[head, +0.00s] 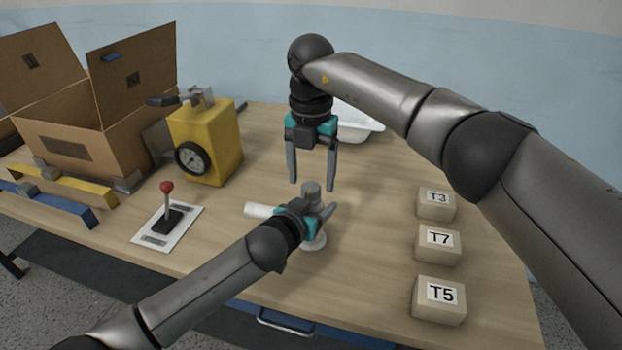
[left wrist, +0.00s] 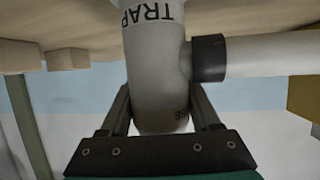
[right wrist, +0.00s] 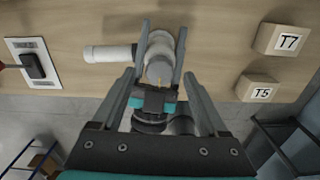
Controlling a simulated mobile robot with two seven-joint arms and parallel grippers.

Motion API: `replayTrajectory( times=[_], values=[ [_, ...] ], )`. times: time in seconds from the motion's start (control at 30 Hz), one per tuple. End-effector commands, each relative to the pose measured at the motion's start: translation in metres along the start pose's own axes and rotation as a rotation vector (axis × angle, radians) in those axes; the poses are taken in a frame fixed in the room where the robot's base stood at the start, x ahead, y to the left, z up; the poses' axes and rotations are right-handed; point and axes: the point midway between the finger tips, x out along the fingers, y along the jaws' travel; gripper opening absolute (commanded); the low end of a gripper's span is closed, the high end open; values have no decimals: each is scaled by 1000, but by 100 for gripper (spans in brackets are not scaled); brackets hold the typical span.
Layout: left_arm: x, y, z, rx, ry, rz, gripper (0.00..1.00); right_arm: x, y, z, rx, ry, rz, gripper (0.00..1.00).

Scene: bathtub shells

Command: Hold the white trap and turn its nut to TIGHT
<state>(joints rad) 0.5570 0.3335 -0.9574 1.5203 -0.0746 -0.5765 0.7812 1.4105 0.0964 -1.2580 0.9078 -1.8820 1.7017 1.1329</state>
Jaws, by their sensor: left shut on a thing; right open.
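The white trap (head: 314,243) stands upright on the table, its side pipe (head: 260,210) pointing left. It shows upside down in the left wrist view (left wrist: 155,50), with the word TRAP and a dark collar on the side pipe. My left gripper (head: 318,214) is shut on the trap's body. A grey round top (head: 311,187), which looks like the nut, rises above that gripper; part of a small marking shows, too small to read. My right gripper (head: 312,186) is open, pointing down over the grey top (right wrist: 159,71), a finger on each side. I cannot tell if they touch.
Blocks T3 (head: 436,204), T7 (head: 437,245) and T5 (head: 439,300) stand at the right. A red-knobbed lever (head: 167,205) on a white plate, a yellow canister (head: 208,140) and an open cardboard box (head: 85,145) are at the left. A white basin (head: 360,125) is behind.

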Motion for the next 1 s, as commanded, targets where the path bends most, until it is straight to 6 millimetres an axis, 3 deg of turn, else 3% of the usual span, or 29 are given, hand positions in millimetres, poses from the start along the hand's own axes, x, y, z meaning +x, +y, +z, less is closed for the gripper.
replayTrajectory(
  times=[0.13, 0.47, 1.0],
  values=[
    [0, 0, 1, -1, -1, 1, 0, 12, 0, 0, -1, 0, 0, 76],
    [0, 0, 0, -1, -1, 1, 0, 14, 0, 0, -1, 0, 0, 75],
    [0, 0, 0, -1, -1, 1, 0, 14, 0, 0, -1, 0, 1, 15]
  ],
)
